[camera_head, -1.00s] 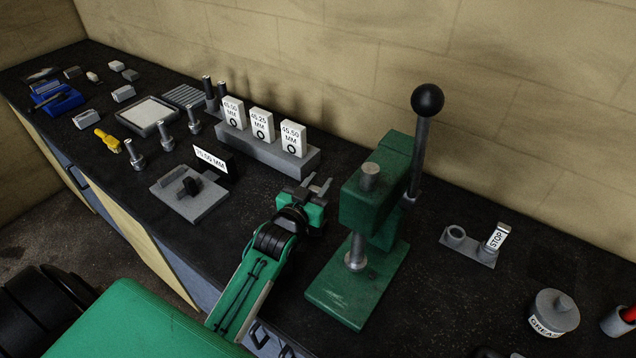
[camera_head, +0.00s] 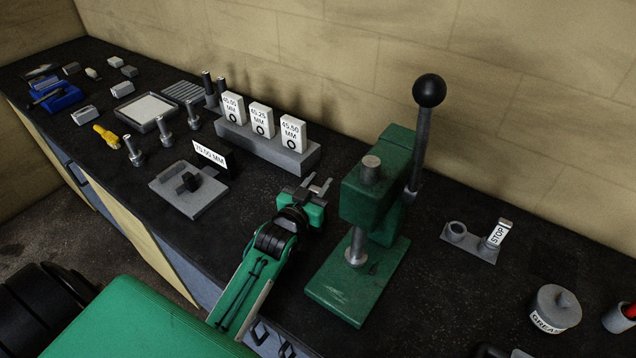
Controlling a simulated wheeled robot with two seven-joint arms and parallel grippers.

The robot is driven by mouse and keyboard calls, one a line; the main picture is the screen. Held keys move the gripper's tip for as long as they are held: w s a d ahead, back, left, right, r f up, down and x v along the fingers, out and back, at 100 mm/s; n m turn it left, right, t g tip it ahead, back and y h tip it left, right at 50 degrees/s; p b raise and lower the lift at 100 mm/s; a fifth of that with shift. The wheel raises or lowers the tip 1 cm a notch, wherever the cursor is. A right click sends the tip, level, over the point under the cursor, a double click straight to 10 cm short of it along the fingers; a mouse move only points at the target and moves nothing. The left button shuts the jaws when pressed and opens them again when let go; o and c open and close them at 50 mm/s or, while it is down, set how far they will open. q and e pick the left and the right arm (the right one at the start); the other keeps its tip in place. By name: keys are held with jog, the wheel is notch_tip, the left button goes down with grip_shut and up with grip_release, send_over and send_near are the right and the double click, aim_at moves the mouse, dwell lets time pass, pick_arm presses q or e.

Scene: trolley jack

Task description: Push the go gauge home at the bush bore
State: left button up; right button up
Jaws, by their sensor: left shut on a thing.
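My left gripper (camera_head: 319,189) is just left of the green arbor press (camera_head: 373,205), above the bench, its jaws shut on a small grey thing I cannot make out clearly. I cannot tell whether it is the go gauge. A grey plate with a round, ring-like bore (camera_head: 455,230) and a block labelled STOP (camera_head: 499,232) lies to the right of the press; I cannot tell whether this is the bush. Several upright metal pins (camera_head: 165,132) stand on the bench at the left. My right gripper is not in view.
A grey rack (camera_head: 268,149) holds white size tags behind my gripper. A grey plate with a black part (camera_head: 188,190) sits left of it, near a millimetre sign (camera_head: 209,155). The press lever (camera_head: 421,140) stands tall. A grease pot (camera_head: 555,308) is at the right.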

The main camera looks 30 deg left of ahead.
pick_arm(q)
jog(key=shift+f, duration=0.35)
jog(key=o, duration=1.2)
jog(key=shift+f, duration=0.1)
jog(key=s+b, duration=0.5)
jog(key=s, duration=0.8)
jog(key=shift+s, duration=0.4)
